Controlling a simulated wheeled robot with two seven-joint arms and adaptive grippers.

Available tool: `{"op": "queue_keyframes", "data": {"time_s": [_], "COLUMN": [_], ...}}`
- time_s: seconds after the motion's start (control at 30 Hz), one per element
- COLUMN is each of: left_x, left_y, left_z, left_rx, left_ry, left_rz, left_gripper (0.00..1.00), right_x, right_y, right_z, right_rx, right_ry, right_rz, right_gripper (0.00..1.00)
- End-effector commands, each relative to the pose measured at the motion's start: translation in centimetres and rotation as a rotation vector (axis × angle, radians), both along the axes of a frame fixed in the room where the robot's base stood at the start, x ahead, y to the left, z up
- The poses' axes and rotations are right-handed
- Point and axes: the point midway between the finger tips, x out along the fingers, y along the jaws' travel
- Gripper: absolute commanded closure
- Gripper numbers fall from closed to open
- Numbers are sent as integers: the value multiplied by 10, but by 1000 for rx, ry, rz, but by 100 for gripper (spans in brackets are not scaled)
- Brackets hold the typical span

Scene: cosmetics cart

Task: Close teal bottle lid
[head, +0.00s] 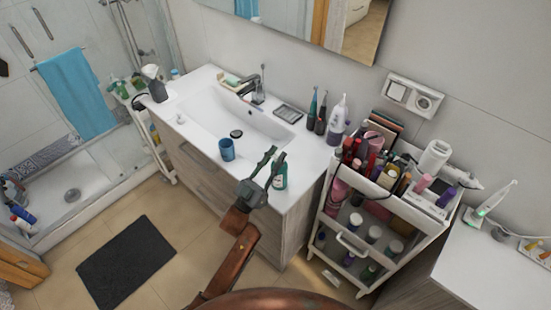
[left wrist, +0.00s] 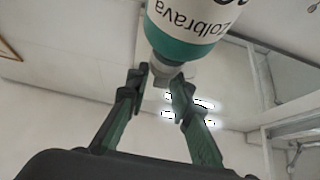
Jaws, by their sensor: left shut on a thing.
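The teal bottle (head: 280,178) stands near the front right edge of the white washbasin counter. It also shows in the left wrist view (left wrist: 190,45), large and upside down, with white and teal bands and lettering. Its small pale lid (left wrist: 167,71) sits at the bottle's neck, between the fingertips. My left gripper (head: 273,157) reaches the top of the bottle from the front left. In the left wrist view my left gripper (left wrist: 160,80) is shut on the lid. I cannot tell whether the lid is fully seated. My right gripper is not in view.
A blue cup (head: 227,150) stands to the left on the counter (head: 260,185). Toothbrushes and a white bottle (head: 337,118) stand behind. A crowded cosmetics cart (head: 335,235) is close on the right. The floor in front of the cabinet is mostly clear, with a dark mat (head: 126,262).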

Motion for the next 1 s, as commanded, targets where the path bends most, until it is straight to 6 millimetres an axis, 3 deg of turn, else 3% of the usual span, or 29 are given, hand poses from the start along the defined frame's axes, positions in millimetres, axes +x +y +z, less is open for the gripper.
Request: {"op": "queue_keyframes", "data": {"time_s": [0.03, 0.5, 0.53, 0.6, 0.7, 1.0], "left_x": [1, 1, 1, 1, 0, -1], "left_y": [1, 1, 1, 1, 1, 1], "left_z": [-7, -6, -6, -5, -4, -4], "left_rx": [0, -5, -5, -4, -5, -6], "left_ry": [5, -1, -1, -3, -5, -8], "left_rz": [3, 3, 3, 2, 2, 1], "left_gripper": [100, 100, 78, 73, 66, 66], "right_x": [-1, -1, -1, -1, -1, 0], "right_y": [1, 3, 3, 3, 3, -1], "right_z": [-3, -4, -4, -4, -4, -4], "right_rx": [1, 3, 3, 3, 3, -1], "right_ry": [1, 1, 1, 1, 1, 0], "right_rz": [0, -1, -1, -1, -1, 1], "right_gripper": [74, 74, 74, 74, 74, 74]}}
